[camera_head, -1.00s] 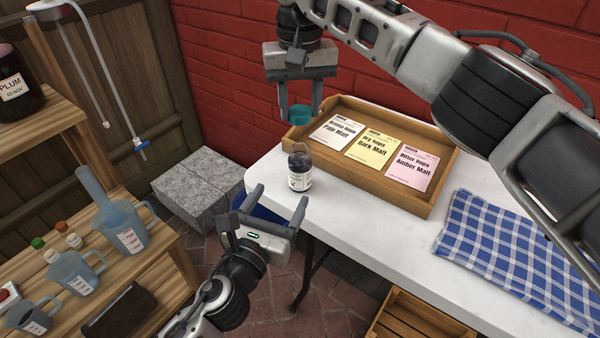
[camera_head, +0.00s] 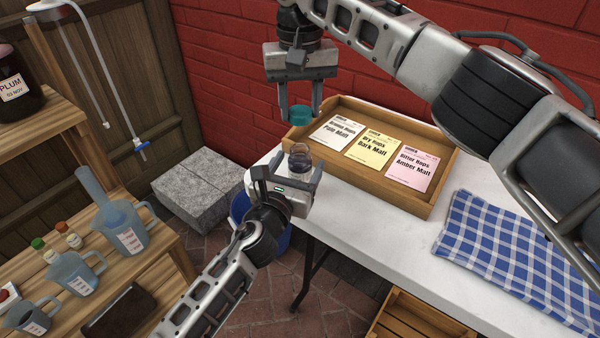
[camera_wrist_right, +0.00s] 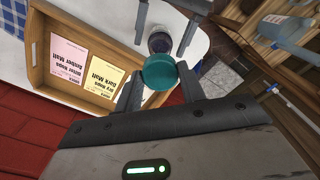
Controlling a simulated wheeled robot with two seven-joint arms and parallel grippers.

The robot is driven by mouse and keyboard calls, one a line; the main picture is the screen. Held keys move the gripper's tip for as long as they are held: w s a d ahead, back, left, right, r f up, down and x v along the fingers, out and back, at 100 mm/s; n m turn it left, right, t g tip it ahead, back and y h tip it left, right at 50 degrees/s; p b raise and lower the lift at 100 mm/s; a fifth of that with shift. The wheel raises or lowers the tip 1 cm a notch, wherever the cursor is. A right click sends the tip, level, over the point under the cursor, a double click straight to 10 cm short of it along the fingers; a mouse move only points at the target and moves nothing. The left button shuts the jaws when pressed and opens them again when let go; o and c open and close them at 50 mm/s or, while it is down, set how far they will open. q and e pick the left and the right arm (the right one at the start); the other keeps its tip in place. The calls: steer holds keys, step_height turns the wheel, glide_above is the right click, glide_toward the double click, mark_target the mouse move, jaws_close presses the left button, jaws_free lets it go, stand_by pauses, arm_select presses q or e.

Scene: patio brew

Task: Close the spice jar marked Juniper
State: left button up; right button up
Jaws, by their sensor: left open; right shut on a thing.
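The spice jar (camera_head: 299,158) is small, clear and dark inside, and stands upright and uncapped near the left end of the white table. Its label is hidden now by my left gripper. My left gripper (camera_head: 287,168) is open, with its fingers on either side of the jar; I cannot tell if they touch it. My right gripper (camera_head: 300,112) is shut on a teal lid (camera_head: 300,116) and holds it above and behind the jar. In the right wrist view the teal lid (camera_wrist_right: 160,72) is between the fingers and the jar (camera_wrist_right: 159,42) is just beyond it.
A wooden tray (camera_head: 440,172) with several malt packets lies behind the jar on the white table (camera_head: 385,225). A blue checked cloth (camera_head: 510,250) lies at the right. A blue bucket (camera_head: 240,207) is below the table's left end. A wooden shelf with jugs stands at the left.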

arm_select(q)
steer(key=shift+x, duration=0.9)
steer(key=c, duration=1.5)
steer(key=shift+o, duration=0.2)
arm_select(e)
steer(key=shift+f, duration=2.5)
steer(key=shift+s+f, duration=0.1)
steer(key=shift+f, duration=0.8)
arm_select(q)
jaws_close()
arm_select(e)
steer(key=shift+f, duration=0.55)
